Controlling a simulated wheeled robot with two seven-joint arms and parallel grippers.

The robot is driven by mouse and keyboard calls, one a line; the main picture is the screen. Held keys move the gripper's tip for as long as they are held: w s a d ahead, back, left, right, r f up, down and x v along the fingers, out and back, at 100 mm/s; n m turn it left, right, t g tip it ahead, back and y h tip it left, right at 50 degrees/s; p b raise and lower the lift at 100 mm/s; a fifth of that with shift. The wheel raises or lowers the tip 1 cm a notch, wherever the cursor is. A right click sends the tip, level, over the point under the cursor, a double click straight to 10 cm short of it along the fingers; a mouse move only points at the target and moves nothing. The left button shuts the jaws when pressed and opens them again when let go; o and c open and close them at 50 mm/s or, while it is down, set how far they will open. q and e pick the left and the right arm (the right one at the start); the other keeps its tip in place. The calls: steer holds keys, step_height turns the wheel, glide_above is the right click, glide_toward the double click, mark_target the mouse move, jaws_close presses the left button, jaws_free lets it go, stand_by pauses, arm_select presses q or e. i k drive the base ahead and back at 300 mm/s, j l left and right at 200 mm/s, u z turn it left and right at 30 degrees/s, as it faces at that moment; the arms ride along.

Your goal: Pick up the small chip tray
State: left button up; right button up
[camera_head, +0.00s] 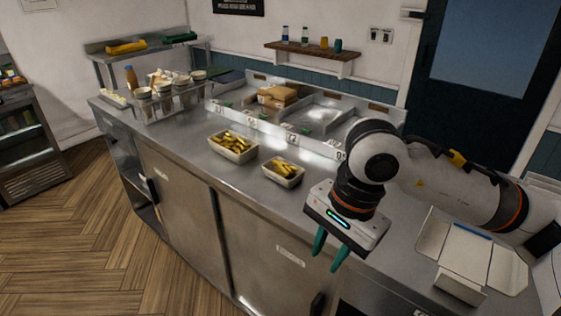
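The small chip tray (283,178), a pale tray full of chips, stands upright on the steel counter in the middle of the view. A larger tray of chips (233,154) stands to its left and a little farther back, apart from it. My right gripper (329,253) points downward, with its two green fingers apart and nothing visible between them. It is to the right of the small tray and nearer the counter's front edge, not touching the tray. My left gripper is not in view.
The steel counter (205,166) is clear around the trays. Behind them are sunken bins (316,117), one holding brown food items (277,95). A rack of tubs (175,98) stands at the left end. An open white box (465,258) is at the right, below my arm.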

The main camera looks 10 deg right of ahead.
mark_target(286, 173)
steer(key=i, duration=1.1)
